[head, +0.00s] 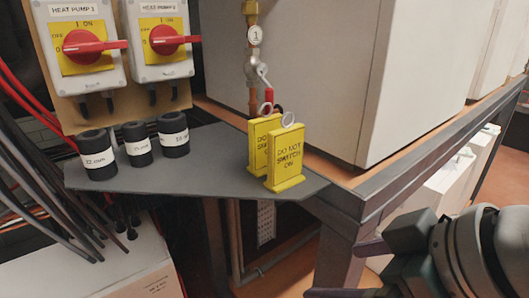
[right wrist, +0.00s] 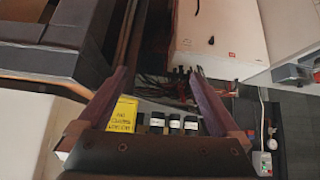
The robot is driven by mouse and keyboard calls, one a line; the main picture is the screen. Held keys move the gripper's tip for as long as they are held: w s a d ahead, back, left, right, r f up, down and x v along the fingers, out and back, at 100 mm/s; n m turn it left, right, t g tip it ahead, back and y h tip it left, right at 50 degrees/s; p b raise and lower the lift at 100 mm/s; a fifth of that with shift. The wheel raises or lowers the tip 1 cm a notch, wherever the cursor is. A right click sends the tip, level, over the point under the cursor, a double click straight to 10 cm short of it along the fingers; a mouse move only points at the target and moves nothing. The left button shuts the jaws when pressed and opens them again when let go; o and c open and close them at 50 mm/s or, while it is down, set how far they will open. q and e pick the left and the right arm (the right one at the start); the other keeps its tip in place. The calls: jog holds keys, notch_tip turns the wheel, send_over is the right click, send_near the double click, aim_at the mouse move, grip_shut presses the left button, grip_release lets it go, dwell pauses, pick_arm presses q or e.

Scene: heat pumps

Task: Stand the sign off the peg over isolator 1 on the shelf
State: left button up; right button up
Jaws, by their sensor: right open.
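Two yellow "DO NOT SWITCH ON" signs stand upright on the grey shelf (head: 215,172), near its right end. The front sign (head: 287,160) partly covers the back sign (head: 258,135); each has a ring on top. My right gripper (head: 355,270) is open and empty, lower right, apart from the signs. In the right wrist view a yellow sign (right wrist: 122,113) shows beyond the left finger. My left gripper is not in view.
Isolator 2 (head: 163,38) is beside isolator 1. Three labelled black cylinders (head: 138,144) stand on the shelf's left part. A valve with a tag (head: 254,65) rises behind the signs. A dark metal frame (head: 360,195) runs between the shelf and my right gripper.

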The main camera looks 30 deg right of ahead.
jog(key=s+a+f+g, duration=0.2)
jog(key=s+a+g, duration=0.2)
jog(key=s, duration=0.4)
jog(key=shift+a+f+g, duration=0.15)
jog(key=shift+f+g, duration=0.05)
jog(key=shift+g, duration=0.1)
jog(key=shift+s, duration=0.1)
dwell(0.5)
